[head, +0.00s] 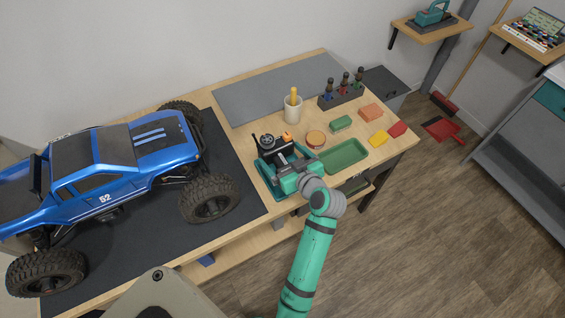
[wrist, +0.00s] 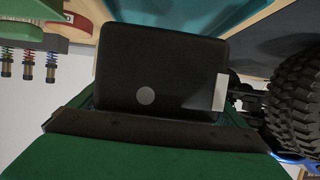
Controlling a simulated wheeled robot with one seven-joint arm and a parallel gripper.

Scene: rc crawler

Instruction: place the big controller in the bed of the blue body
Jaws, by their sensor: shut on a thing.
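The big controller (head: 272,149) is black with a wheel and an orange part. My gripper (head: 287,170) is shut on it, at or just above a teal tray; I cannot tell whether it touches the tray. In the wrist view the controller (wrist: 155,75) is a dark block with a grey dot against a dark finger edge; the other finger is hidden. The blue body (head: 130,165) is on the truck at the left, apart from my gripper. Its bed (head: 14,193) is at the picture's far left, behind the roll bar, partly cut off by the frame edge.
The teal tray (head: 258,178) sits on the wooden table. A green tray (head: 345,155), a cup (head: 292,109), a rack of shocks (head: 341,97) and several small coloured pieces stand to the right. A dark mat (head: 140,245) lies under the truck.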

